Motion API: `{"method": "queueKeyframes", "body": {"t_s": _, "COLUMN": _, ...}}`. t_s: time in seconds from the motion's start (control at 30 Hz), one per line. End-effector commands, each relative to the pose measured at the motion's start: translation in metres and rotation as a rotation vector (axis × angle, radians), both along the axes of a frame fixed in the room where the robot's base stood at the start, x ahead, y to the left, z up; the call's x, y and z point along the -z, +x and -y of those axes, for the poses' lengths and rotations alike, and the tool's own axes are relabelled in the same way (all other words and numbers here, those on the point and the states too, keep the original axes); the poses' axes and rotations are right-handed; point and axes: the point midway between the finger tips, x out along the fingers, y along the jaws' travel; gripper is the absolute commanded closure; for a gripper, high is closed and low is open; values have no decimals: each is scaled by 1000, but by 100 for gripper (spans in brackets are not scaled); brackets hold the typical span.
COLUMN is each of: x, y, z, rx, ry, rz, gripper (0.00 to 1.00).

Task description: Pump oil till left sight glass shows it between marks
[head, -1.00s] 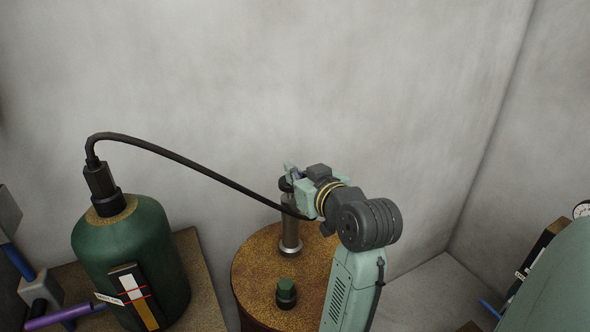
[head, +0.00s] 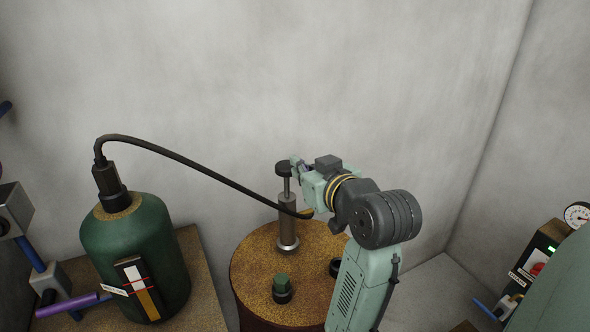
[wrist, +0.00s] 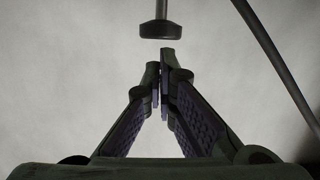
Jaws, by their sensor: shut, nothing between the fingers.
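The hand pump (head: 287,222) stands upright on a rusty brown drum (head: 255,265). Its black knob (head: 284,168) is up on a bare length of rod. My gripper (head: 297,163) is shut and empty, just right of the knob in the head view. In the wrist view the closed fingertips (wrist: 160,80) are close to the knob (wrist: 160,29), with a small gap in the picture. The green tank (head: 140,245) at left carries the left sight glass (head: 141,288): white above, amber oil below, two red marks. The oil top looks near the lower mark; exact level is unclear.
A black hose (head: 190,163) arches from the tank top to the pump and passes beside my gripper. A green-capped fitting (head: 282,288) stands on the drum.

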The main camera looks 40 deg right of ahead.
Motion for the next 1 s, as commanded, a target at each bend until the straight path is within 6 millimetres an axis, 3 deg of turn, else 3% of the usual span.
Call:
{"method": "queueKeyframes", "body": {"t_s": 0.1, "x": -4, "y": -23, "z": -5, "rx": 4, "ry": -4, "rz": 3, "gripper": 100}}
{"method": "queueKeyframes", "body": {"t_s": 0.3, "x": -11, "y": -42, "z": -10, "rx": 1, "ry": -2, "rz": 2, "gripper": 100}}
{"method": "queueKeyframes", "body": {"t_s": 1.0, "x": -12, "y": -45, "z": -11, "rx": 1, "ry": -1, "rz": 2, "gripper": 100}}
